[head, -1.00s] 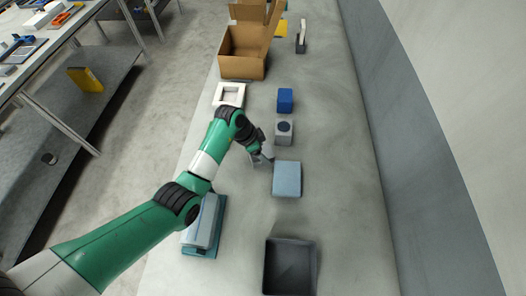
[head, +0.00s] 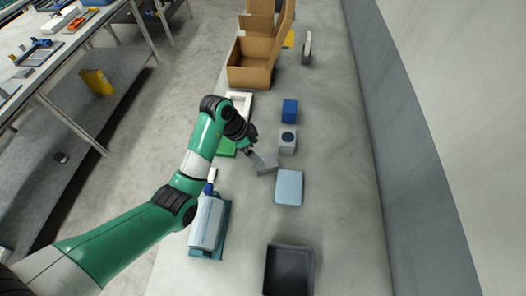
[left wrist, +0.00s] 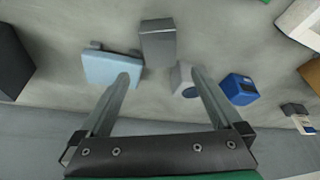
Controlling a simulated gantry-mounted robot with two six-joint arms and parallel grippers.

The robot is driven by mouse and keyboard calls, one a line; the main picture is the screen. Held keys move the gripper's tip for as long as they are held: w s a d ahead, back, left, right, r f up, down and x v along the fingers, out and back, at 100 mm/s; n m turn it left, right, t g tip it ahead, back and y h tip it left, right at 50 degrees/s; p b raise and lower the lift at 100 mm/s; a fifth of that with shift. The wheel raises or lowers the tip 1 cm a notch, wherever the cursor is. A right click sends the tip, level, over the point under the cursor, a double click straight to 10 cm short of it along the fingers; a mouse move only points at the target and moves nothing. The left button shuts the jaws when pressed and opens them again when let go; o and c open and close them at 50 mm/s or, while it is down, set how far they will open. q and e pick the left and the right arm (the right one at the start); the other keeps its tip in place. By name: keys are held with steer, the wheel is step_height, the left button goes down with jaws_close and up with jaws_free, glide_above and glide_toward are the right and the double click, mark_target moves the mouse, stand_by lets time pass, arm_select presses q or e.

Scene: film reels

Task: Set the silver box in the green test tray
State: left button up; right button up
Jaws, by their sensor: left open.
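The silver box (head: 264,163) is a plain grey block on the grey bench, left of a light blue box (head: 289,187). It also shows in the left wrist view (left wrist: 158,42), beyond the gap between my fingers. My left gripper (head: 254,148) is right by the box in the head view. In the left wrist view the left gripper (left wrist: 163,76) has its two fingers spread wide, with nothing held between them. The green test tray (head: 226,150) is mostly hidden behind my left arm; only a green part shows.
A grey cube with a dark round top (head: 288,143) and a blue block (head: 289,110) stand near the silver box. A white square frame (head: 240,101), an open cardboard box (head: 250,75) and a dark bin (head: 289,270) also sit on the bench. The bench's right side is clear.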

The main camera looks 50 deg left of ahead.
arm_select(q)
steer(key=shift+v, duration=0.95)
arm_select(e)
steer(key=shift+r, duration=0.3)
